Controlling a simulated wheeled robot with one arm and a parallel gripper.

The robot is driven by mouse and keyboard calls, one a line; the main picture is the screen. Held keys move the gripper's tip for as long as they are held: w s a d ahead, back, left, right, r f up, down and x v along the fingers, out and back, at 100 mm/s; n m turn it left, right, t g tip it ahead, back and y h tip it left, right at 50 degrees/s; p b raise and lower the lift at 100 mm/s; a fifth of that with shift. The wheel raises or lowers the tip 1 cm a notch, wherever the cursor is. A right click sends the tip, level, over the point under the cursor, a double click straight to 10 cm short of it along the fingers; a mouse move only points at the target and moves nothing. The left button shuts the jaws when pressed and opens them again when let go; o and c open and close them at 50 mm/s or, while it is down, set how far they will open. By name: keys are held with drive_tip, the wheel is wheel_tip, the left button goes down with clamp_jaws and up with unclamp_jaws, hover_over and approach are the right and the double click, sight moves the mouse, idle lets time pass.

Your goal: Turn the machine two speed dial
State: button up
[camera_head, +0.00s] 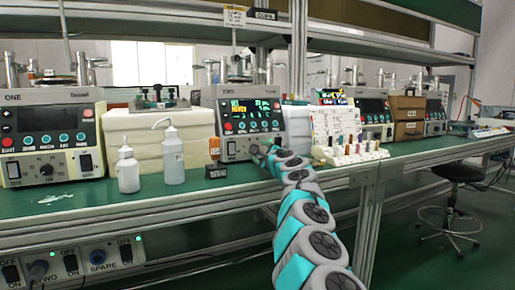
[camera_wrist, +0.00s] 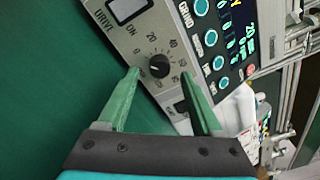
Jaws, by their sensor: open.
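Machine two (camera_head: 251,108) is a light grey box with a lit screen and a row of teal buttons on the green bench. In the wrist view, its speed dial (camera_wrist: 159,66) is a small round black knob inside a ring of printed numbers, with the panel (camera_wrist: 140,35) seen tilted. My gripper (camera_wrist: 160,74) is open, its two green fingers either side of the dial; whether they touch it I cannot tell. In the head view, my gripper (camera_head: 266,154) is at the lower front of machine two and partly covers that area.
Machine one (camera_head: 52,138) stands at the far left. Two white bottles (camera_head: 128,170) and white stacked blocks (camera_head: 155,128) are left of machine two. A small orange-topped item (camera_head: 214,150) is close by. A white rack of colourful vials (camera_head: 350,154) stands right of my arm.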

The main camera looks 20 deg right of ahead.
drive_tip(key=shift+w+a+p, duration=0.1)
drive_tip(key=shift+w+p, duration=0.45)
drive_tip(key=shift+w, duration=0.15)
drive_tip(key=shift+w+p, duration=0.35)
drive_tip(key=shift+w, duration=0.1)
clamp_jaws()
